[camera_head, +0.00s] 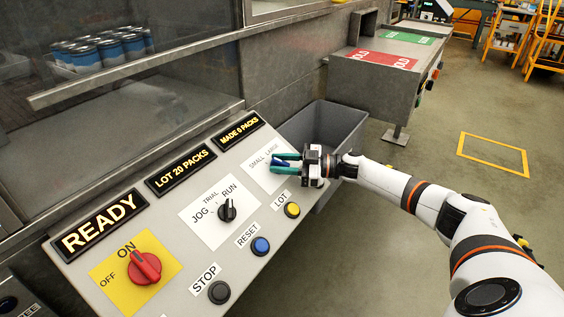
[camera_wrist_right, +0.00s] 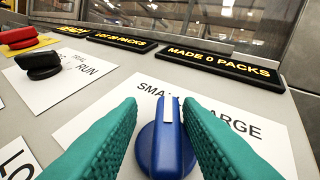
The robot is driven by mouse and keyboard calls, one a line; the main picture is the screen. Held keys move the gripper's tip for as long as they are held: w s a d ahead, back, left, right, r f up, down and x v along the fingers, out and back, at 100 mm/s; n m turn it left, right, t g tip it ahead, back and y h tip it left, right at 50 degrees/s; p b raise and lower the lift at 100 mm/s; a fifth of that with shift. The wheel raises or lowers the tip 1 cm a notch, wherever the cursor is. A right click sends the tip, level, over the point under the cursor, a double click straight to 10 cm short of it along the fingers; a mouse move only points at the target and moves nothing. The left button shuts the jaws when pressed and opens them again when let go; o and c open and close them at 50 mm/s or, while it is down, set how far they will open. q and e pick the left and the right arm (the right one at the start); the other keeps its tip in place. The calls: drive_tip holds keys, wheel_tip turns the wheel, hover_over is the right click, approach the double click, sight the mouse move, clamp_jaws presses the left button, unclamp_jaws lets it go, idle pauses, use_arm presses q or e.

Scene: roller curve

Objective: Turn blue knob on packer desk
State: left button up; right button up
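The blue knob (camera_wrist_right: 165,148) sits on a white plate lettered SMALL and LARGE on the packer desk (camera_head: 140,215). Its white pointer mark points straight up in the right wrist view, between the two words. My right gripper (camera_head: 284,163) is at the knob, with its two green fingers (camera_wrist_right: 165,130) apart, one on each side of it. A gap shows between each finger and the knob's upper part; whether they touch lower down is hidden. In the head view the knob (camera_head: 281,161) is partly covered by the fingers. My left gripper is in neither view.
A black JOG/TRIAL/RUN knob (camera_head: 227,210), red ON/OFF switch (camera_head: 145,267), yellow LOT button (camera_head: 292,210), blue RESET button (camera_head: 261,246) and dark STOP button (camera_head: 219,292) share the panel. A grey bin (camera_head: 345,122) stands behind my right gripper. Open floor lies to the right.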

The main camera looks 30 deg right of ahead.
drive_tip(key=shift+w+d+f, duration=0.1)
drive_tip(key=shift+w+d, duration=0.05)
idle(0.3)
drive_tip(key=b+v, duration=0.1)
drive_tip(key=v, duration=1.1)
drive_tip(key=shift+b, duration=0.3)
